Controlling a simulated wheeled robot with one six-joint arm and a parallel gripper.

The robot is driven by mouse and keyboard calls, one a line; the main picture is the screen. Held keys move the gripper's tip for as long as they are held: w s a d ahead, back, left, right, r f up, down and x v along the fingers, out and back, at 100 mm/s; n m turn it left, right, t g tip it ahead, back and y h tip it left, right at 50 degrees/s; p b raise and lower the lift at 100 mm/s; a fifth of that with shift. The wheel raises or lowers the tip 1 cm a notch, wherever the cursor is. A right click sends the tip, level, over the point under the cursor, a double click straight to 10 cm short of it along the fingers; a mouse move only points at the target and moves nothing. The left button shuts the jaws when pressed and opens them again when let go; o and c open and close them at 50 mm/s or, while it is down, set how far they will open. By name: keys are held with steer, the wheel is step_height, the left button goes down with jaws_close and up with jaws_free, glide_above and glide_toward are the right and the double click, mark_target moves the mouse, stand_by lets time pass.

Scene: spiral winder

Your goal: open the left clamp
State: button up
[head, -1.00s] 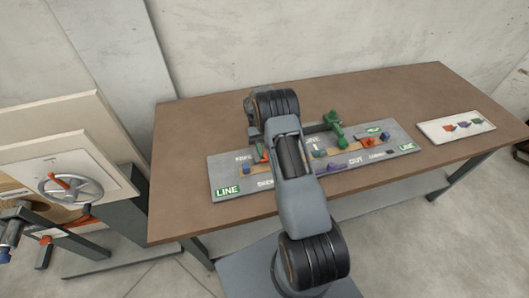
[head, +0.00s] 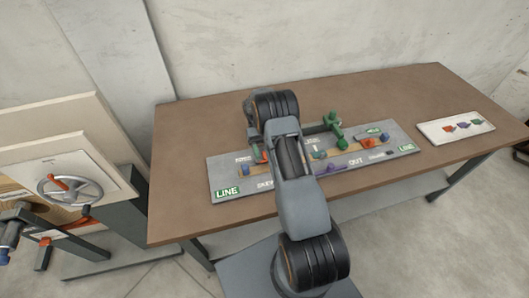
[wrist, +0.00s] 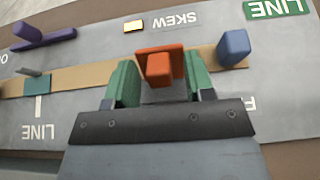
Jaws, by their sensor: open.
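The left clamp is an orange piece (wrist: 158,68) on a tan strip, between the green fingertips of my gripper (wrist: 162,75) in the wrist view. My gripper is open, with one fingertip on each side of the clamp; I cannot tell whether they touch it. In the head view the left clamp (head: 264,156) shows as a small bit of orange beside my arm, which hides most of the gripper. The right clamp (head: 368,142) is orange too, at the other end of the panel.
The grey panel (head: 222,170) lies on a brown table (head: 190,125). A blue block (wrist: 233,47) stands near the clamp. A purple handle (wrist: 45,38) and a green lever (head: 335,125) stand further along. A white card (head: 455,127) lies right. A handwheel (head: 68,195) is far left.

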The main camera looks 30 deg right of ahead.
steer(key=shift+r, duration=0.5)
steer(key=r, duration=0.2)
steer(key=r+b, duration=0.1)
steer(key=shift+s, duration=0.25)
steer(key=s+a+r+b, duration=0.1)
steer(key=s+a+r, duration=0.1)
steer(key=s+r, duration=0.7)
steer(key=s, duration=0.4)
steer(key=shift+a, duration=0.4)
steer(key=shift+s, duration=0.1)
steer(key=shift+f, duration=0.1)
step_height(320, 180, down, 4)
steer(key=t, duration=0.3)
steer(key=s+a+r+n+t+h, duration=0.1)
steer(key=a+r+t, duration=0.5)
steer(key=t, duration=0.7)
steer(key=shift+a+r+n+h, duration=0.4)
steer(key=shift+r+n+h, duration=0.3)
steer(key=shift+r, duration=0.2)
